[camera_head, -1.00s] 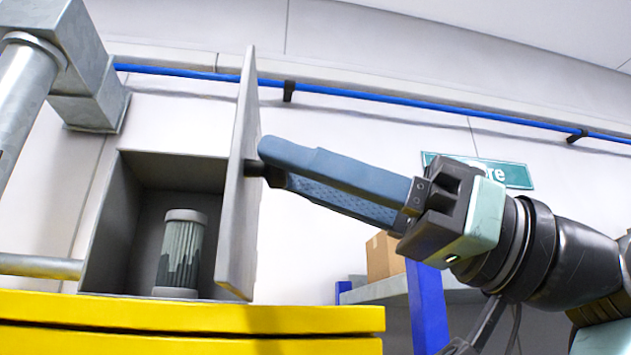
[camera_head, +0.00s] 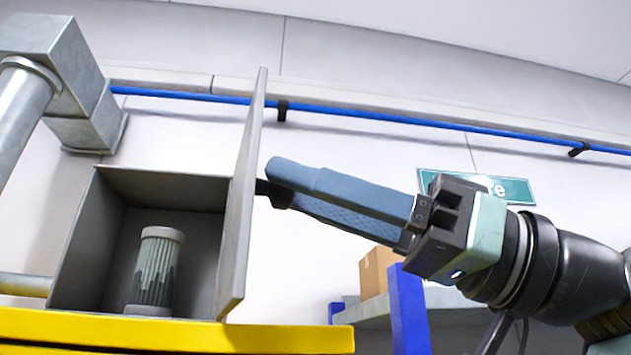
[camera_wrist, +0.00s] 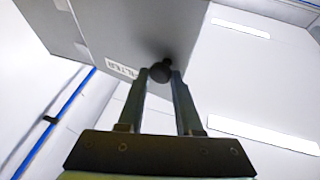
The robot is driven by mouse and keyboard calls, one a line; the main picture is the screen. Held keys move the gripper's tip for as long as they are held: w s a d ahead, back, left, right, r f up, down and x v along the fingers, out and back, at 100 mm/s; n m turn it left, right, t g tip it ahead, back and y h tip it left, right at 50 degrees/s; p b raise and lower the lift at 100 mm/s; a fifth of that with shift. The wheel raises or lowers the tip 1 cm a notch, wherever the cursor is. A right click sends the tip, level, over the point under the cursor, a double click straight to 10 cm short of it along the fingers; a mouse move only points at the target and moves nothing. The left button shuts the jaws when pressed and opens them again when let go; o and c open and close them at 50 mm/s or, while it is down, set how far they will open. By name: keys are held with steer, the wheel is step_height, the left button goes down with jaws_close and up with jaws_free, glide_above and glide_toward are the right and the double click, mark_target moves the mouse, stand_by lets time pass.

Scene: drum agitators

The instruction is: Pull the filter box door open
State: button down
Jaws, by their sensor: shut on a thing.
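The filter box (camera_head: 80,240) is an open grey box at the left of the head view. A pleated cylindrical filter (camera_head: 156,270) stands inside it. Its grey door (camera_head: 242,200) is swung open at the box's right edge and seen nearly edge-on. My gripper (camera_head: 275,185) is to the right of the door, with its blue fingers shut on the dark door knob (camera_head: 264,188). In the wrist view the round black knob (camera_wrist: 161,71) sits between the fingertips (camera_wrist: 160,78), against the door face (camera_wrist: 110,35) with a partly hidden printed label.
A yellow surface (camera_head: 170,330) lies below the box. A metal duct (camera_head: 65,80) stands at the left. A blue pipe (camera_head: 400,116) runs along the wall. A shelf with blue posts (camera_head: 408,310) and a cardboard box (camera_head: 378,272) is below my arm.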

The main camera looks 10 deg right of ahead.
steer(key=c, duration=0.9)
jaws_free()
steer(key=shift+w+r, duration=0.15)
steer(key=shift+w, duration=0.1)
steer(key=o, duration=0.3)
steer(key=shift+w+a+f, duration=0.2)
steer(key=shift+w+a, duration=0.1)
steer(key=shift+w, duration=0.05)
steer(key=shift+s+d, duration=0.15)
steer(key=shift+s, duration=0.1)
steer(key=b+v, duration=0.4)
steer(key=v, duration=0.9)
